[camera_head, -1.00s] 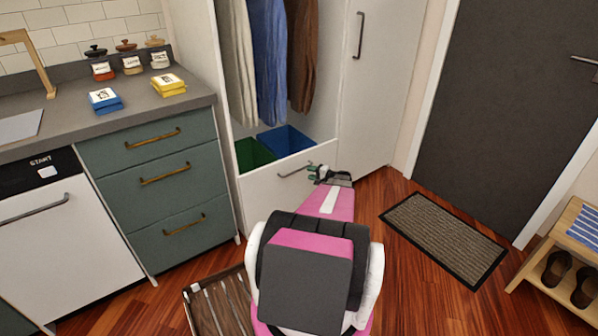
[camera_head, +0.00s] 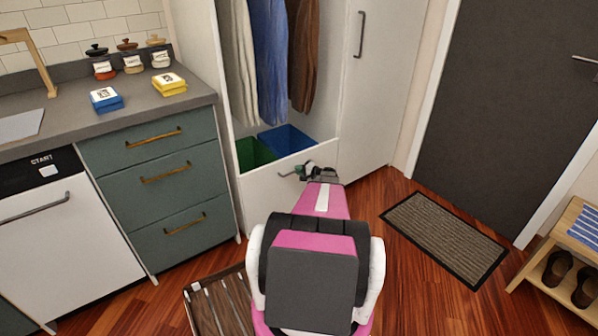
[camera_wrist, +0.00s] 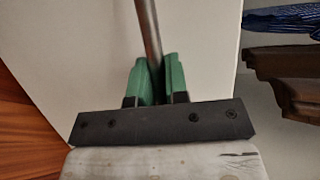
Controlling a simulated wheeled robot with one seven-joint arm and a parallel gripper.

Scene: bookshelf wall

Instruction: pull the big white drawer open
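The big white drawer (camera_head: 270,196) is at the bottom of the tall white wardrobe, its top edge level with the bins behind it. Its grey bar handle (camera_head: 287,174) is partly hidden behind my gripper. My gripper (camera_head: 303,171) is at the right part of this handle. In the wrist view the handle bar (camera_wrist: 147,28) runs down between the two green fingers of my gripper (camera_wrist: 157,78), which sit close on both sides of it. The white drawer front (camera_wrist: 85,45) fills the background there.
A green bin (camera_head: 253,153) and a blue bin (camera_head: 285,139) stand behind the drawer front, under hanging clothes (camera_head: 268,60). Teal drawers (camera_head: 165,185) stand to the left. A low tray (camera_head: 205,310) lies on the floor at front left. A doormat (camera_head: 443,237) lies to the right.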

